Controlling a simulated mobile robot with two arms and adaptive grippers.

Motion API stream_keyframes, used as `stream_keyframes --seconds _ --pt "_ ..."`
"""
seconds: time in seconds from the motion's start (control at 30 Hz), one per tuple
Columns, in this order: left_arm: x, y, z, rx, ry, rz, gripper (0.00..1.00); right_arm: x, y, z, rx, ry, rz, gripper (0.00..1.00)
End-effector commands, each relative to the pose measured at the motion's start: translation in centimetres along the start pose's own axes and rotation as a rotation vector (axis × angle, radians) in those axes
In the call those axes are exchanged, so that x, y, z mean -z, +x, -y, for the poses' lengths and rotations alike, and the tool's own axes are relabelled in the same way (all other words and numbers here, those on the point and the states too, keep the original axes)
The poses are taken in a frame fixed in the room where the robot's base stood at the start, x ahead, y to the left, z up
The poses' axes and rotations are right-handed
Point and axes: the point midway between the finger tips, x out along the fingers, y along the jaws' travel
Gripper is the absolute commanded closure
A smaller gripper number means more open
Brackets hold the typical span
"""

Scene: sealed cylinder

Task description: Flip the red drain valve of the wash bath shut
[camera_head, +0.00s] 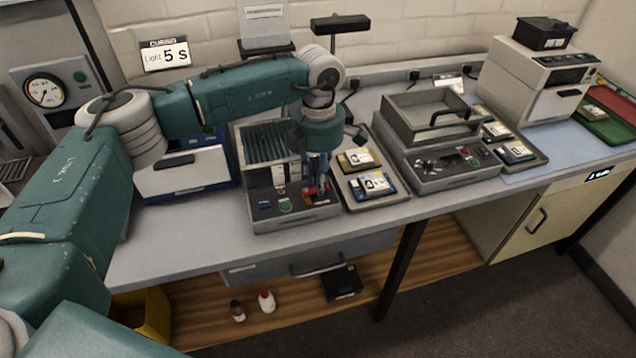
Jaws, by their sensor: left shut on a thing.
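The wash bath (262,215) appears to be the grey box-shaped unit with dark slats on top, at the middle of the bench. A small red part (323,195), apparently the drain valve, shows at its front right. My left gripper (318,187) reaches down over that corner and is shut on the red part. The fingers hide much of the valve, so I cannot tell its exact angle. My right gripper is not in view.
Trays with labelled packs (370,184) stand close to the right of the bath. A white-and-blue box (185,180) stands to the left. The bench's front strip is clear.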

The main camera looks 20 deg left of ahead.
Motion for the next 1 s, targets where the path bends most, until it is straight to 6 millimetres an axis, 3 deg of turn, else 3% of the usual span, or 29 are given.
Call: stream_keyframes --seconds 0.17,0.2,0.3,0.67,1.0 --pt "-0.1 -0.1 0.0 0.0 0.004 0.001 1.0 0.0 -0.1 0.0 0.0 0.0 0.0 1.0" --pt "-0.1 -0.2 0.0 0.0 0.004 0.001 0.75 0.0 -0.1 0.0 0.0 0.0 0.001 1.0" --pt "-0.1 -0.1 0.0 0.0 0.003 0.001 0.61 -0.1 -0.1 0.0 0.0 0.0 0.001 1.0" --pt "-0.1 -0.7 0.0 0.0 0.002 0.002 0.61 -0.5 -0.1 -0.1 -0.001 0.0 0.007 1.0" --pt "-0.1 -7.3 0.0 -0.003 0.002 0.004 0.61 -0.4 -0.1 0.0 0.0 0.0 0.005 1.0"
